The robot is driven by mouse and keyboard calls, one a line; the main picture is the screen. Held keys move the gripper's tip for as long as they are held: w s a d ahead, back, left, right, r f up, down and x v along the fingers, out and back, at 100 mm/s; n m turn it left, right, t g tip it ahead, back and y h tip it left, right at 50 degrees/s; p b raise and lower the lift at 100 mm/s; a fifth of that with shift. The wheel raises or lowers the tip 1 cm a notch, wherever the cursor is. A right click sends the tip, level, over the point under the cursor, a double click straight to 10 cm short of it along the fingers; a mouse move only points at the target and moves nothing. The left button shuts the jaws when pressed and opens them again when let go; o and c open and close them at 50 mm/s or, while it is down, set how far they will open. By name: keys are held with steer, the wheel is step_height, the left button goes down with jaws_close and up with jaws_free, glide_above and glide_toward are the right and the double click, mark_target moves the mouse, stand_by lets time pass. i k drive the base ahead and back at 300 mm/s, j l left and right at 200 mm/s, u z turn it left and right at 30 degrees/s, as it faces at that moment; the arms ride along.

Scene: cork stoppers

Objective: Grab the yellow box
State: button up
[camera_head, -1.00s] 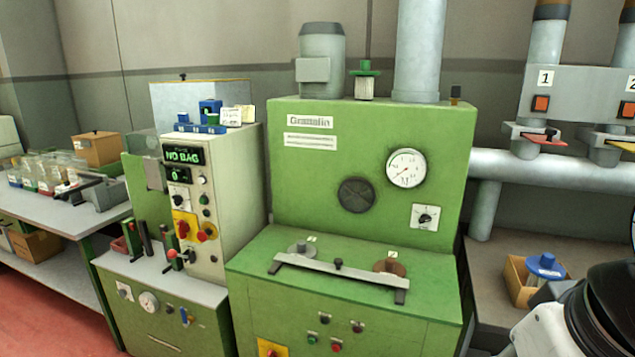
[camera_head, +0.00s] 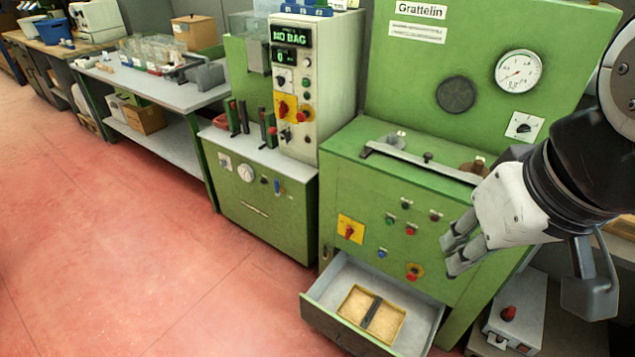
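A shallow yellow box (camera_head: 356,303) lies in an open drawer (camera_head: 424,318) at the foot of the green Grattelin machine. A dark bar runs across the middle of the box. Its inside looks tan and grainy. My gripper (camera_head: 450,255) is at the right, in front of the machine's front panel and up and to the right of the box. Its two fingers point left and down with a gap between them, and nothing shows in the gap. The gripper is apart from the box and the drawer.
The green machine (camera_head: 388,190) stands behind the drawer, with a grey bar and knobs on its ledge. A control cabinet (camera_head: 262,205) stands to its left. A grey box with a red knob (camera_head: 514,312) is at lower right. The red floor (camera_head: 180,270) is clear at left.

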mark_target(381, 319)
steer(key=z, duration=1.35)
steer(key=i+l+z, duration=0.1)
steer(key=l+z, duration=0.15)
steer(key=l, duration=0.2)
steer(key=i+l+z, duration=0.25)
steer(key=l, duration=0.2)
steer(key=k, duration=0.1)
